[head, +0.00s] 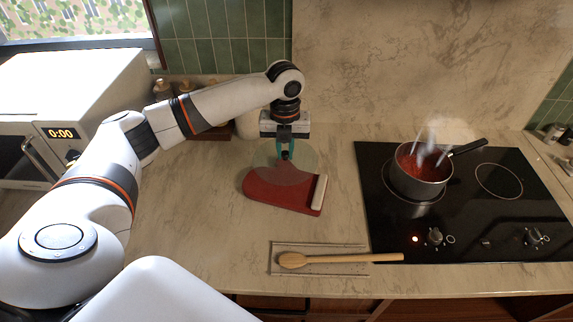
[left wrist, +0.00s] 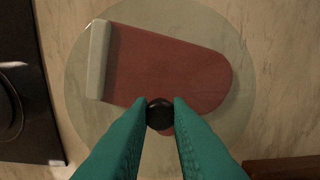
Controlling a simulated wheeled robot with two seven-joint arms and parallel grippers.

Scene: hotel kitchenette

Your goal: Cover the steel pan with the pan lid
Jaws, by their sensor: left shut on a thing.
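The pan lid (head: 303,160) is a clear round glass disc with a black knob (left wrist: 159,114). My left gripper (head: 286,154) has its teal fingers shut on the knob from above. The lid appears level over a red mitt; I cannot tell if it touches the mitt. In the left wrist view the glass lid (left wrist: 243,85) spreads around the fingers (left wrist: 159,112). The steel pan (head: 419,185) stands uncovered on the left part of the hob, with red sauce inside, steam above and its handle pointing right and back. My right gripper is not in view.
The red mitt (head: 270,195) with a white cuff lies on the counter. A wooden spoon (head: 340,258) rests on a tray at the front edge. The black hob (head: 480,225) has a lit red light. A microwave (head: 70,95) stands left. Counter between mitt and hob is clear.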

